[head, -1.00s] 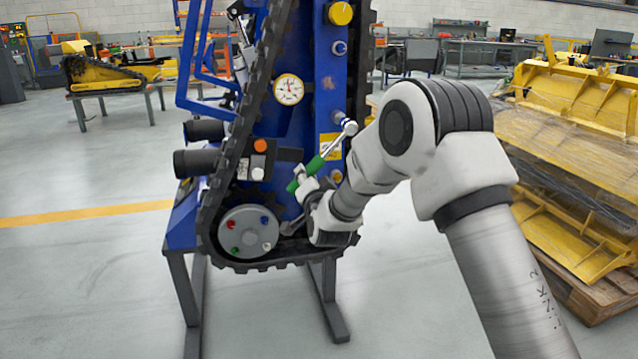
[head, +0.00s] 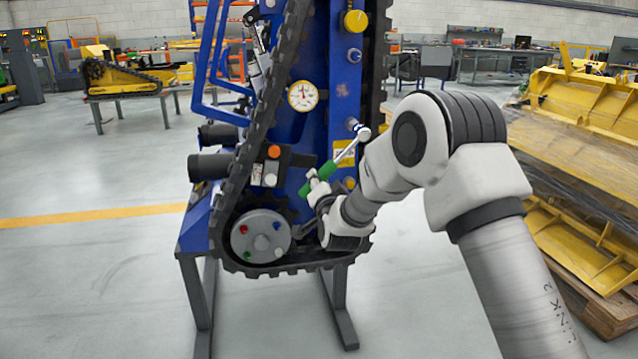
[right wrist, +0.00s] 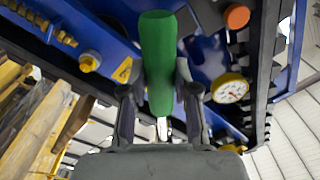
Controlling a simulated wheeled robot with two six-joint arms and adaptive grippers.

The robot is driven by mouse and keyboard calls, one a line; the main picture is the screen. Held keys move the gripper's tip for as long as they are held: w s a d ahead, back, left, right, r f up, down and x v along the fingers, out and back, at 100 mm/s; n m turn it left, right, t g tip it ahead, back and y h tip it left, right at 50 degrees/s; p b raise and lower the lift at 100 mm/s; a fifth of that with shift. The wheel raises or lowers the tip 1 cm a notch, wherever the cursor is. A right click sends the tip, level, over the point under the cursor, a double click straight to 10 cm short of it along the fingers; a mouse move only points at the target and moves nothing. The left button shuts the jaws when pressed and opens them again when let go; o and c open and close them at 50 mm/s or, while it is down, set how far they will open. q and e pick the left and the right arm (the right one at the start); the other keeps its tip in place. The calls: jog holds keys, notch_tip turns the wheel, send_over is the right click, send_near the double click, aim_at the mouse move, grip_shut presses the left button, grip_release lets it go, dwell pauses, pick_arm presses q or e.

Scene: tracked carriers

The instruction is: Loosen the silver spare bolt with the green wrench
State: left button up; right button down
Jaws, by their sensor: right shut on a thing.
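The green wrench (head: 323,172) has a green handle and a silver shaft that slants up to the right. Its round silver end (head: 362,133) overlaps a blue-collared fitting on the blue panel; I cannot tell whether it is seated. My right gripper (head: 319,187) is shut on the green handle, at its lower left end. In the right wrist view the handle (right wrist: 158,60) stands up between the fingers. A silver-looking bolt (head: 279,253) sits low on the grey hub; I cannot tell whether it is the spare one. My left gripper is not in view.
The grey hub (head: 243,243) also carries red, blue and green bolts. A black track (head: 228,190) curves around it. A gauge (head: 302,96) and an orange button (head: 274,151) are close by. Yellow stacked parts (head: 575,150) stand at right.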

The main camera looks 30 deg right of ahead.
jog(key=shift+w+d, duration=0.1)
jog(key=shift+w, duration=0.3)
dwell(1.2)
jog(key=shift+w+d, duration=0.1)
jog(key=shift+w, duration=0.25)
dwell(0.7)
jog(key=shift+w+d, duration=0.1)
jog(key=shift+w, duration=0.35)
dwell(0.3)
jog(key=c, duration=1.6)
grip_release()
jog(key=shift+c, duration=0.2)
grip_shut()
